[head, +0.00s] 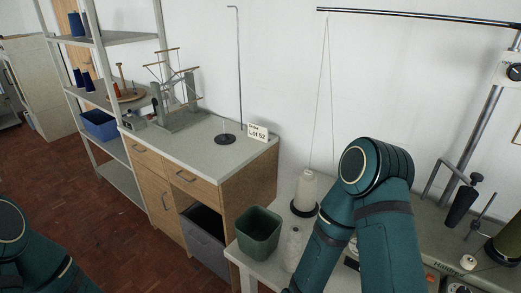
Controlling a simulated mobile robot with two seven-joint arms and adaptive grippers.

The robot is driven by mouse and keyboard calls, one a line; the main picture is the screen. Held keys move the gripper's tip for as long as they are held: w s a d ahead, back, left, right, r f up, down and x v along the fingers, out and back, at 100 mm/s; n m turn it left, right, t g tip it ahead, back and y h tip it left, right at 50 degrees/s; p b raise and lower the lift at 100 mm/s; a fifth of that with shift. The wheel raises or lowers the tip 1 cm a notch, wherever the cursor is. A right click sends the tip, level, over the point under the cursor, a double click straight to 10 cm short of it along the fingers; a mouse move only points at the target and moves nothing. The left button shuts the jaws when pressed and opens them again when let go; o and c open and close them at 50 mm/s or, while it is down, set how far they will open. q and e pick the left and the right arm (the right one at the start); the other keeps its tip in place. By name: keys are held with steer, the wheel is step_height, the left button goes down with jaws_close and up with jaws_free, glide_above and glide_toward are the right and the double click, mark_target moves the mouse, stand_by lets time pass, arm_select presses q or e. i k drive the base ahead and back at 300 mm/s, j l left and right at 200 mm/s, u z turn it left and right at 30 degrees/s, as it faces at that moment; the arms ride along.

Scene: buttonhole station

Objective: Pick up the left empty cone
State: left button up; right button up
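No cone shows clearly as empty. A white cone (305,188) stands upright on a dark round base on the table at the middle right, with thin threads rising above it toward the overhead rod. A narrower whitish cone-like item (292,246) stands in front of it, close to my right arm; I cannot tell whether it is bare or wound. My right arm is bent over the table and hides part of it. My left arm shows only at the lower left corner. Neither gripper is in the picture.
A green bin (259,234) stands on the table's left corner. A wooden cabinet (155,190) carries a yarn winder (177,97), a stand (226,138) and a "Lot 52" card (257,132). A shelf rack (125,40) holds blue cones (76,24) and a blue crate (99,124).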

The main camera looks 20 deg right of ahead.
mark_target(292, 253)
steer(key=k+l+z, duration=0.1)
steer(key=z, duration=0.6)
steer(key=k+l, duration=0.05)
